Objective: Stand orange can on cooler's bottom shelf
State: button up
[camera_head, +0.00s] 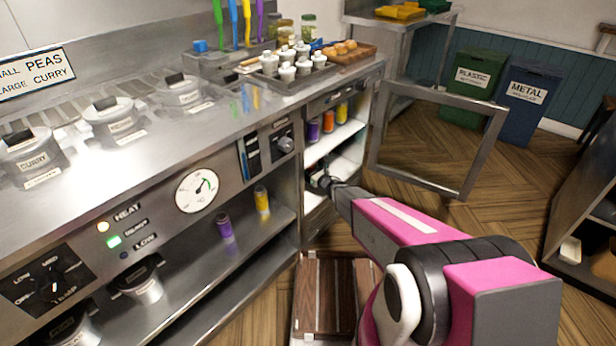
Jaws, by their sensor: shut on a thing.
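The cooler (301,190) is the open-fronted unit at the right end of the counter. Its framed glass door (437,88) stands swung open to the right. An orange can (328,121) stands upright on an upper shelf, between a purple can (313,130) and a yellow can (342,112). My gripper (318,181) reaches into the cooler's lower part, below that row of cans. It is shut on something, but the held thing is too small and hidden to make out. My wrist and forearm hide part of the lower shelf.
A purple can (224,228) and a yellow can (262,200) stand on the open shelf under the counter. A tray of shakers (290,75) sits above the cooler. Green (472,85) and blue (527,100) bins stand behind the door. A brown slatted board (325,295) lies low in front.

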jog(key=f, duration=0.1)
jog(key=w+f, duration=0.1)
jog(key=shift+a+f, duration=0.35)
jog(key=shift+a, duration=0.05)
jog(key=shift+s+f, duration=0.15)
jog(key=shift+f, duration=0.25)
jog(key=shift+f, duration=0.2)
jog(key=o, duration=1.1)
jog(key=shift+c, duration=0.2)
jog(key=shift+r, duration=0.1)
